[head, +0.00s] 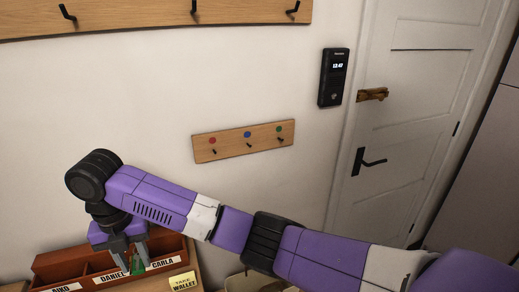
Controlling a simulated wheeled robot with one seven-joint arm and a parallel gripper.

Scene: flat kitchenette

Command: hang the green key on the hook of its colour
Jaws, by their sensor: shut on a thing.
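My gripper (131,262) is at the lower left, pointing down at the wooden letter box. It is shut on the green key (137,267), of which only a small green part shows between the fingers. The key is at the front of the box, near the labels DANIEL and CARLA; I cannot tell if it still touches the box. The small wooden key board (222,150) is on the wall, right of and above my gripper. It has red, blue and green dots with a dark hook under each. The green-dot hook (281,138) is the rightmost and looks empty.
The divided wooden box (62,265) surrounds my gripper, with a yellow wallet note (181,282) to its right. A coat rail (130,14) runs above. A dark intercom (333,77) and a white door (418,120) are at the right. The wall around the key board is clear.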

